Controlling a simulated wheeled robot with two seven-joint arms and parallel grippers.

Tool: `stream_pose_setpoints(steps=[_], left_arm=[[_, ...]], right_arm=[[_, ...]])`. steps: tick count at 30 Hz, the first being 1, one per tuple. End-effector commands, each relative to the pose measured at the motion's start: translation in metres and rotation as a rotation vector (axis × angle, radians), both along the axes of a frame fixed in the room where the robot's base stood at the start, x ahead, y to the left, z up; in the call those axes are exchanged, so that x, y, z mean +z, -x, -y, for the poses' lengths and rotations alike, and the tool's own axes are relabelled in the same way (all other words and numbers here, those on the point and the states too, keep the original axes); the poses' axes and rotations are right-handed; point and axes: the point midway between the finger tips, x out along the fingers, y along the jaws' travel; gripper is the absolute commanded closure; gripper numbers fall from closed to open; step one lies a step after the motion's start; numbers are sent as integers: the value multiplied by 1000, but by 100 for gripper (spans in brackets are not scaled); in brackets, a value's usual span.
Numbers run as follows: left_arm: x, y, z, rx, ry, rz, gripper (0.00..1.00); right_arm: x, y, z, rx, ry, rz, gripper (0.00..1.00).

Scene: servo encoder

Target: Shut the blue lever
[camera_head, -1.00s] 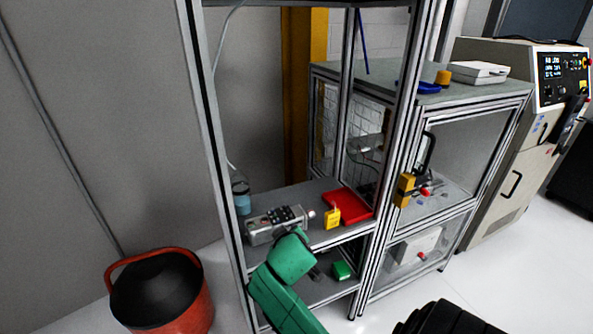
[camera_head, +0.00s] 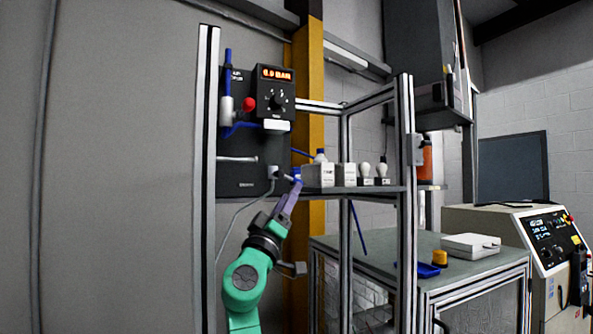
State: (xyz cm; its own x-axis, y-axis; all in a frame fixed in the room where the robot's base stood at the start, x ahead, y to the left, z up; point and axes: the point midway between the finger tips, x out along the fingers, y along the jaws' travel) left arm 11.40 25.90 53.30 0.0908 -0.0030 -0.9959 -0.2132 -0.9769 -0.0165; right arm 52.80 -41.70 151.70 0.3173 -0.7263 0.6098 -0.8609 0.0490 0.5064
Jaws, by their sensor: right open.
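An upright blue bar (camera_head: 228,70), which looks like the blue lever, stands above a grey cylindrical fitting (camera_head: 226,111) on the left of a black panel (camera_head: 235,180). A smaller blue piece (camera_head: 297,173) shows lower down, right at the tip of my right gripper; I cannot tell whether it is part of a lever or whether they touch. My right gripper (camera_head: 294,185) points up beside the panel's lower right edge, below and to the right of the upright bar. Its fingers show nearly edge-on, with nothing clearly between them. My left gripper is out of view.
A red knob (camera_head: 249,104) and a display box (camera_head: 275,92) sit on the panel. A shelf (camera_head: 390,190) to the right holds white boxes (camera_head: 318,175) and bulbs (camera_head: 365,170). Frame posts (camera_head: 207,180) stand left and right. A grey cable (camera_head: 235,225) hangs near my arm.

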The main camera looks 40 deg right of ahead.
Motion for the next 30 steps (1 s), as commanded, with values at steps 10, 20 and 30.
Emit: stream_pose_setpoints(steps=[10,20,30], left_arm=[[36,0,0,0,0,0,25],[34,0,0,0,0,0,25],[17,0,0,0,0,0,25]], right_arm=[[36,-19,42,1,-2,-1,45],[35,-19,42,2,-1,1,84],[32,-17,44,-2,53,-15,100]])
